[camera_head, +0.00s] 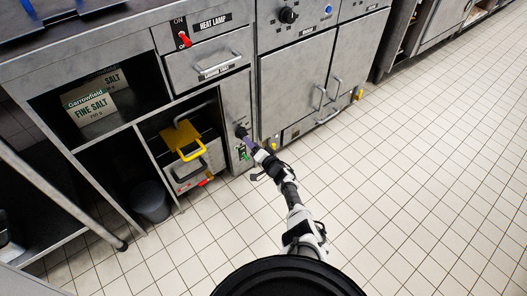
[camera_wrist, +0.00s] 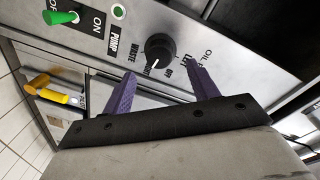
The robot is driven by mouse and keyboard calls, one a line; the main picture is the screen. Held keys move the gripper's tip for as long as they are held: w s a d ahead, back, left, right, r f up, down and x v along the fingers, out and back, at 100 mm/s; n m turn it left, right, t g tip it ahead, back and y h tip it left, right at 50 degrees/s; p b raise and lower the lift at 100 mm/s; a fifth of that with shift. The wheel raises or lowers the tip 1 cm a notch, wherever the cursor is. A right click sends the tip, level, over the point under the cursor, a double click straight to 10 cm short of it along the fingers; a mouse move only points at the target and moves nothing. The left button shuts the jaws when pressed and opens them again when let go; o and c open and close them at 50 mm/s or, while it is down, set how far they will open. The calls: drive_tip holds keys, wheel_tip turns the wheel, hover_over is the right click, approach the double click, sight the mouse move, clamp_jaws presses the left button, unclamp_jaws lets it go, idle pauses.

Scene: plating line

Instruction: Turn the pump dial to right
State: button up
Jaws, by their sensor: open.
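The pump dial (camera_wrist: 160,48) is a round black knob on a grey metal panel, with a white pointer mark at its lower edge in the wrist view. I cannot tell exactly which label the pointer meets. My gripper (camera_wrist: 163,75) has two purple fingers spread apart, with their tips just below the dial on either side. Nothing is between the fingers. In the head view the dial (camera_head: 240,131) sits on the narrow panel, with my gripper (camera_head: 247,143) close in front of it.
A green switch (camera_wrist: 61,18) marked ON stands beside the dial. Left of the panel, an open bay holds a fryer-like bin with a yellow handle (camera_head: 185,138). Cabinet doors (camera_head: 295,85) are to the right. The tiled floor (camera_head: 420,160) is clear.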

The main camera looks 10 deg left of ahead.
drive_tip(key=p+v, duration=0.4)
drive_tip(key=v, duration=0.4)
drive_tip(key=shift+s+d, duration=0.2)
drive_tip(key=shift+s, duration=0.05)
drive_tip(key=shift+r, duration=0.1)
